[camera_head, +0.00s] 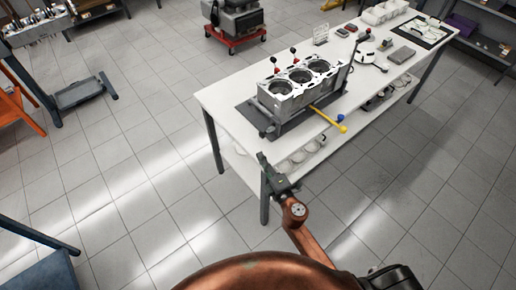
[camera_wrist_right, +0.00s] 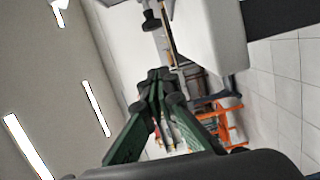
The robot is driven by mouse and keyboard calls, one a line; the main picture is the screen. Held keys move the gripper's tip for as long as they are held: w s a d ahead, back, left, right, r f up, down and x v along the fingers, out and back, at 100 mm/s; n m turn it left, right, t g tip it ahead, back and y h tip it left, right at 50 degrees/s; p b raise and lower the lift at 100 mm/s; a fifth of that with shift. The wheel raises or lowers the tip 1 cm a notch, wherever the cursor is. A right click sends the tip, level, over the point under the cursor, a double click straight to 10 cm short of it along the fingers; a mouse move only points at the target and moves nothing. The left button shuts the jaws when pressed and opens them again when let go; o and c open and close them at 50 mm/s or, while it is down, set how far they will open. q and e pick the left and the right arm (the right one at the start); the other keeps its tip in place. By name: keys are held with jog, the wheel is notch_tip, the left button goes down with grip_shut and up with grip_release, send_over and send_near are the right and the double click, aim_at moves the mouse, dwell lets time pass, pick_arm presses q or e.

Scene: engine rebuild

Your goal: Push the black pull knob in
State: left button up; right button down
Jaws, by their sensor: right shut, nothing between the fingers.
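The black pull knob (camera_head: 268,132) appears to be the small dark piece at the near left corner of the engine block's stand, by the table's front edge. In the right wrist view a black knob (camera_wrist_right: 151,20) shows beyond the fingertips, a little up and left of them. My right gripper (camera_head: 263,158) is in front of and below the table edge, apart from the knob. Its green fingers (camera_wrist_right: 160,76) are shut with nothing between them. My left gripper is not in view.
The engine block (camera_head: 299,84) stands on the white table (camera_head: 228,95). A yellow bar (camera_head: 325,118) and a blue ball (camera_head: 340,118) stick out at the front. A lower shelf (camera_head: 238,158) holds several round parts.

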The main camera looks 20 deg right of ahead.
jog(key=shift+s+d, duration=0.1)
jog(key=shift+s, duration=1.5)
